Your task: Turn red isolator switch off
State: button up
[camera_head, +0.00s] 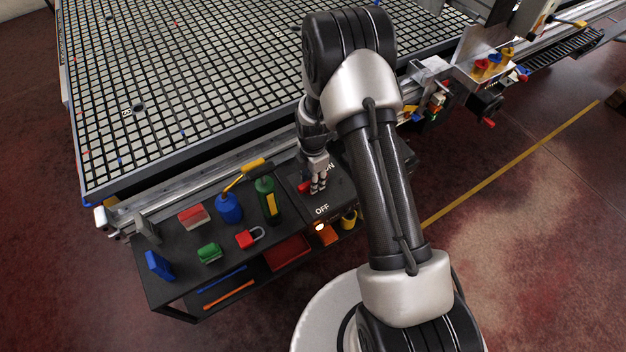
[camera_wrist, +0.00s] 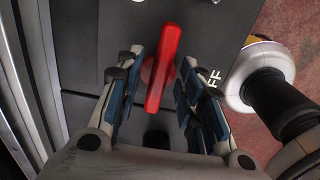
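The red isolator switch (camera_head: 305,187) is on a dark panel marked ON and OFF, beside the cart top. My gripper (camera_head: 317,187) is over the panel at the switch and partly hides it in the head view. In the wrist view the red handle (camera_wrist: 163,68) is a long bar lying between my two open fingers (camera_wrist: 158,88). The OFF label (camera_head: 322,210) is in front of my gripper, and only part of ON shows.
Open floor lies to the right.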

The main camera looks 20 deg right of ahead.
jog(key=shift+f, duration=0.15)
jog(key=shift+c, duration=0.2)
grip_shut()
